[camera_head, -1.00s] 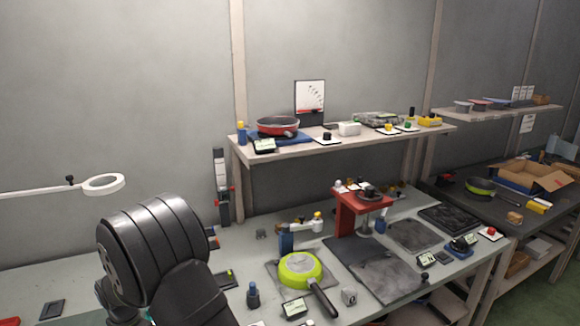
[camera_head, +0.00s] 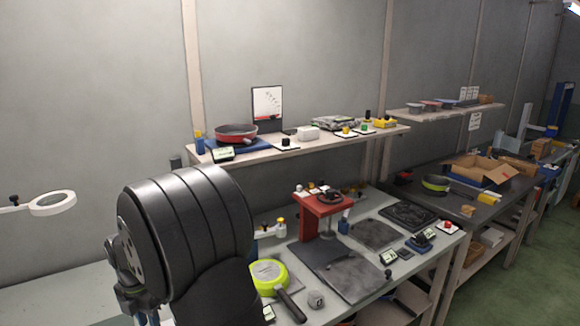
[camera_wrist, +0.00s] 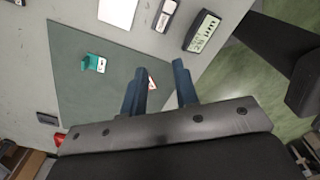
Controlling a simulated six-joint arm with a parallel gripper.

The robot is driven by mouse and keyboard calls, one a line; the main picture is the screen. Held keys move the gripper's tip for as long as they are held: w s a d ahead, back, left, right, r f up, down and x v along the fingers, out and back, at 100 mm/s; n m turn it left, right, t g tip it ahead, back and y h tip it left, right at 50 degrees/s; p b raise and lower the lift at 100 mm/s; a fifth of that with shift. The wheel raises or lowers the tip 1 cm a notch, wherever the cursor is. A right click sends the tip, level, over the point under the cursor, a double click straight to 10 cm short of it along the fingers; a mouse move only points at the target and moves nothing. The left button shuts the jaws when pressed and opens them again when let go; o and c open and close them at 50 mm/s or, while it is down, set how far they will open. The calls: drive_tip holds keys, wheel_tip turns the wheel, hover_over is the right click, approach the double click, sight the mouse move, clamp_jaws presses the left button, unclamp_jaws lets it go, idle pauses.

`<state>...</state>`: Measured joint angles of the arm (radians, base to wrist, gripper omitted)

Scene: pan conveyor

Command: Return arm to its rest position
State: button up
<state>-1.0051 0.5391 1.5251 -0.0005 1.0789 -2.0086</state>
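My gripper (camera_wrist: 160,82) shows in the wrist view as two dark blue fingers spaced apart. They are open, and no object is held between them. Below the fingers lies a dark green mat (camera_wrist: 75,65) on a pale bench top, with a teal item (camera_wrist: 93,63) on it. A small red and white item (camera_wrist: 152,84) shows beyond the gap between the fingers, partly covered. In the head view my dark arm stands large at the lower left and hides part of the bench. The fingers cannot be made out clearly there.
A lime-green pan (camera_head: 268,276) lies on the bench right of my arm, near a red stand (camera_head: 318,206). A red pan (camera_head: 236,134) sits on the shelf (camera_head: 310,146) behind. A lamp ring (camera_head: 54,203) reaches in from the left. A digital display (camera_wrist: 202,32) lies near the fingers.

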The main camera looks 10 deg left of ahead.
drive_tip(key=w+d+m, duration=0.5)
drive_tip(key=w+m, duration=0.2)
drive_tip(key=w, duration=0.6)
drive_tip(key=shift+m, duration=0.3)
drive_tip(key=s+a+f, duration=0.1)
drive_tip(key=a+f, duration=0.1)
drive_tip(key=a, duration=0.1)
drive_tip(key=s+a+f, duration=0.1)
drive_tip(key=a+f, duration=0.1)
drive_tip(key=a, duration=0.2)
drive_tip(key=s+a+f, duration=0.2)
drive_tip(key=a, duration=0.1)
drive_tip(key=shift+a+f, duration=0.2)
drive_tip(key=shift+f, duration=0.15)
wheel_tip(320, 180, down, 2)
drive_tip(key=shift+s+a, duration=0.1)
drive_tip(key=shift+a, duration=0.05)
drive_tip(key=shift+f, duration=0.6)
drive_tip(key=shift+r, duration=0.1)
